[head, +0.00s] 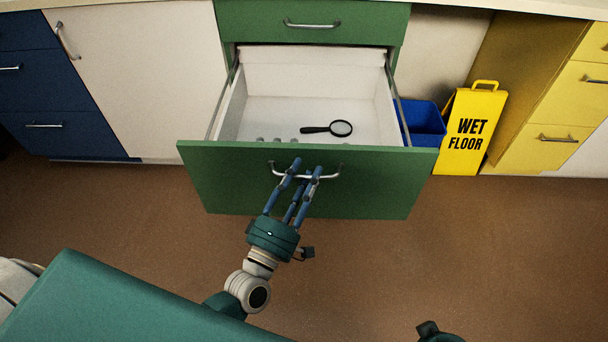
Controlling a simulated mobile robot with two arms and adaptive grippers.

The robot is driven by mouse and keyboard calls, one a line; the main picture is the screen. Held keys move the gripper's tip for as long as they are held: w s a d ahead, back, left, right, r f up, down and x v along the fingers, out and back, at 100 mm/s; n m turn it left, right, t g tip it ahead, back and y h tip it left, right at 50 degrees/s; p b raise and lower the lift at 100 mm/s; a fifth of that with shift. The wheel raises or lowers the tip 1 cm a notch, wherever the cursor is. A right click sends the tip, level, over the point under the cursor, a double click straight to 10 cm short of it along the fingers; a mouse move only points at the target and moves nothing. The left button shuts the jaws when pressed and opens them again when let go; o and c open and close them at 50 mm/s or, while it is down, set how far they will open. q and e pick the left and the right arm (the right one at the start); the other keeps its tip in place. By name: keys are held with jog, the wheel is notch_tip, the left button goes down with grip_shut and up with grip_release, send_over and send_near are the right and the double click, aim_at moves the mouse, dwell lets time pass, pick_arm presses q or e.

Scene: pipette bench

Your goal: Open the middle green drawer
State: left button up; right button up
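The middle green drawer (215,178) is pulled far out below a closed green top drawer (350,22). Its white inside shows, with a black-rimmed magnifying glass (340,128) lying on the bottom. Several small grey objects sit near the inner side of the front panel, partly hidden by it. My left gripper (304,170) is at the drawer's curved metal handle (334,174), with its blue fingers close together around the bar. It looks shut on the handle. My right gripper's fingers are not in view; only a dark part, perhaps of my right arm, shows at the bottom edge.
A yellow wet floor sign (470,133) and a blue bin (425,122) stand right of the drawer. Blue drawers (40,95) and a white cabinet door (135,75) are left, yellow drawers (575,95) far right. The brown floor (400,260) in front is clear.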

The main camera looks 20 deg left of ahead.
pick_arm(q)
jog(key=v, duration=1.2)
dwell(0.3)
